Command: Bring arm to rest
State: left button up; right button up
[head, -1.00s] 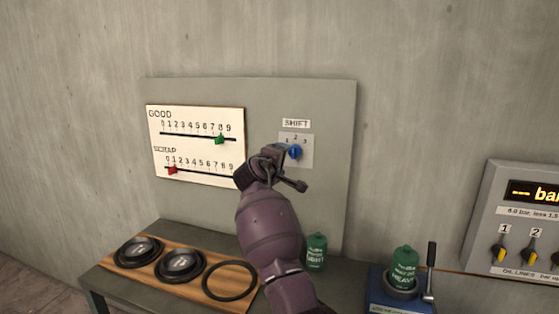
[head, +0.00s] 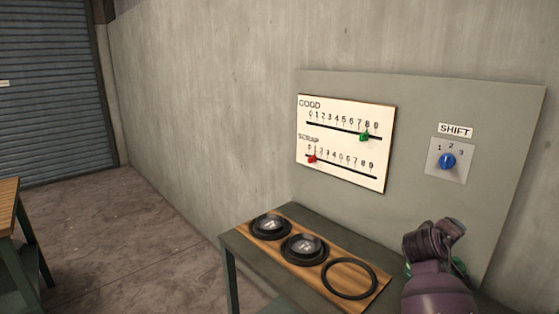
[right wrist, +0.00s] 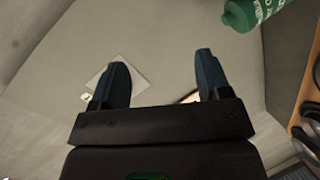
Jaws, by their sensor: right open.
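My right arm rises from the lower right of the head view, and its wrist end (head: 435,240) stands in front of the grey panel (head: 270,178), below the shift knob. The right wrist view shows my right gripper (right wrist: 163,78) open, its two blue fingers apart with nothing between them. The blue shift knob (head: 447,161) sits on its plate, marked 1, 2, 3, and is clear of the gripper. My left gripper is in neither view.
A dark bench carries a wooden board (head: 372,293) with two black dishes (head: 270,227) and an empty ring (head: 349,280). A green canister (right wrist: 250,8) shows in the right wrist view. A white scale board (head: 345,145) has green and red markers.

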jog(key=s+a+f+y, duration=0.1)
jog(key=s+f, duration=0.3)
jog(key=s, duration=0.2)
jog(key=s+a+f+m+g+y, duration=0.1)
jog(key=s+f+y, duration=0.1)
jog(key=s+f, duration=0.3)
jog(key=s+a+f+g+y, duration=0.1)
jog(key=s+a+f, duration=0.1)
jog(key=s+f, duration=0.3)
jog(key=shift+s+m+y, duration=0.3)
jog(key=shift+s+m, duration=0.1)
jog(key=shift+s, duration=0.95)
jog(key=s+a+f+g+y, duration=0.1)
jog(key=s+a+y, duration=0.15)
jog(key=s, duration=0.45)
jog(key=s+a+f+m+g+y, duration=0.1)
jog(key=s+a, duration=0.3)
jog(key=s, duration=0.3)
jog(key=s+a+f+g+y, duration=0.1)
jog(key=s+a+y, duration=0.15)
jog(key=s, duration=0.45)
jog(key=w+f+t, duration=0.3)
jog(key=f, duration=0.3)
jog(key=w+f+t+b, duration=0.1)
jog(key=w+f+t, duration=0.2)
jog(key=f, duration=0.3)
jog(key=shift+w+a+f+t, duration=0.25)
jog(key=shift+w+t, duration=0.15)
jog(key=shift+t, duration=0.4)
